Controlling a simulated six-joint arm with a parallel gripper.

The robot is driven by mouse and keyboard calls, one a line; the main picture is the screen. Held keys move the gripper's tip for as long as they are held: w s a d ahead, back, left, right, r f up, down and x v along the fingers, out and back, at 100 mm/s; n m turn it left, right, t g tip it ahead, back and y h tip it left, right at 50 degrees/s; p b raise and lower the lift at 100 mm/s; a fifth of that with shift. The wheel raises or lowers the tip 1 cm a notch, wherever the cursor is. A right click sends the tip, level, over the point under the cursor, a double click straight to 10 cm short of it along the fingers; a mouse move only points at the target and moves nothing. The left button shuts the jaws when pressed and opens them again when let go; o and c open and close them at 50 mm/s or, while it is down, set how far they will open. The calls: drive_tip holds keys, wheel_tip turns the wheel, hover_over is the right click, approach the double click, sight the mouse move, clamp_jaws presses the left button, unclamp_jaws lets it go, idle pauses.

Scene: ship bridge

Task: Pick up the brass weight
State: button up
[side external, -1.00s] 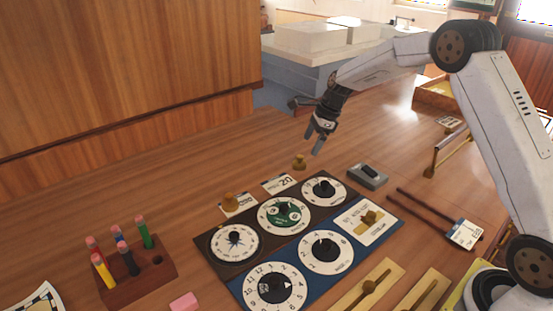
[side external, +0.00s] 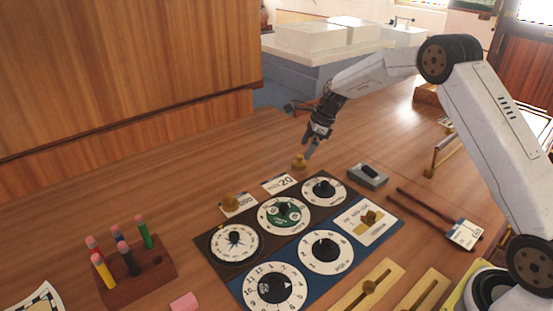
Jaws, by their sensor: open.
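A small brass weight (side external: 299,162) stands on the wooden table behind the dial panels, above the card marked 20. A larger brass weight (side external: 230,201) stands to its left on another white card (side external: 246,204). My gripper (side external: 310,147) is open and points down, close above and slightly right of the small weight in the picture. Its fingertips partly overlap each other in this view. I cannot tell whether they touch the weight; nothing shows between them.
Dial panels (side external: 262,240) lie in front of the weights. A grey switch box (side external: 367,176) sits to the right. A wooden rack of colored pegs (side external: 165,271) stands at the left, with a pink block (side external: 184,302) near it. The table left of the weights is clear.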

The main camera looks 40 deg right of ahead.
sight(301, 156)
drive_tip(key=shift+x, duration=2.6)
clamp_jaws()
